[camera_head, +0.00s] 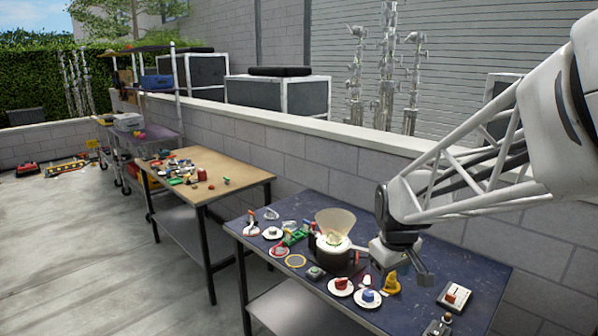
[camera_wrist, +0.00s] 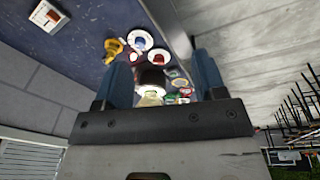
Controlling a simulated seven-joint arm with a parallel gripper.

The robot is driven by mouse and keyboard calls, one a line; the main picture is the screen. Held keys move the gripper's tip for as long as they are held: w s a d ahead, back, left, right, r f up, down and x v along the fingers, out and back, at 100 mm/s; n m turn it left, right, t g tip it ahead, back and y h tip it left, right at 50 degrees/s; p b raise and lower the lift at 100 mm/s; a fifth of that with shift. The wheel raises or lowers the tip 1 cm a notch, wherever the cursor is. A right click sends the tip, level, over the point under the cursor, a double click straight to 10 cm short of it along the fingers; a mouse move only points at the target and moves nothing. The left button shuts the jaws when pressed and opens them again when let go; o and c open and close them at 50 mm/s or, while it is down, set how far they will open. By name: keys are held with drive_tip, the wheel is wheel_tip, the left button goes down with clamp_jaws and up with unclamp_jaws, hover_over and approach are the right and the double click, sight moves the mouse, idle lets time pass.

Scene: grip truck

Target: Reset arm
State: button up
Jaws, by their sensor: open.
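My gripper (camera_head: 402,270) hangs from my arm over the right part of the dark blue table (camera_head: 462,262) in the head view. In the wrist view its two blue fingers stand wide apart, with nothing held between the fingertips (camera_wrist: 164,76). A yellow object (camera_head: 390,283) lies on the table just below the gripper in the head view. White plates with a blue piece (camera_head: 368,296) and a red piece (camera_head: 341,283) are nearby. A dark pot-like item with a pale, wide funnel-shaped top (camera_head: 335,222) stands left of the gripper. My arm partly hides the table's back.
A white box with a red part (camera_head: 454,296) sits at the table's right. Several small items and a yellow ring (camera_head: 295,261) lie at its left. A grey block wall (camera_head: 315,165) runs behind. A wooden-topped table (camera_head: 237,178) with small objects stands farther left.

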drive_tip(key=s+r+m, duration=0.1)
drive_tip(key=s+m, duration=0.1)
drive_tip(key=s, duration=0.9)
drive_tip(key=s+a+r+m+t, duration=0.1)
drive_tip(key=s+r+m, duration=0.1)
drive_tip(key=s, duration=0.9)
drive_tip(key=shift+s+a+r+m, duration=0.15)
drive_tip(key=shift+s+r+m, duration=0.15)
drive_tip(key=shift+m, duration=0.5)
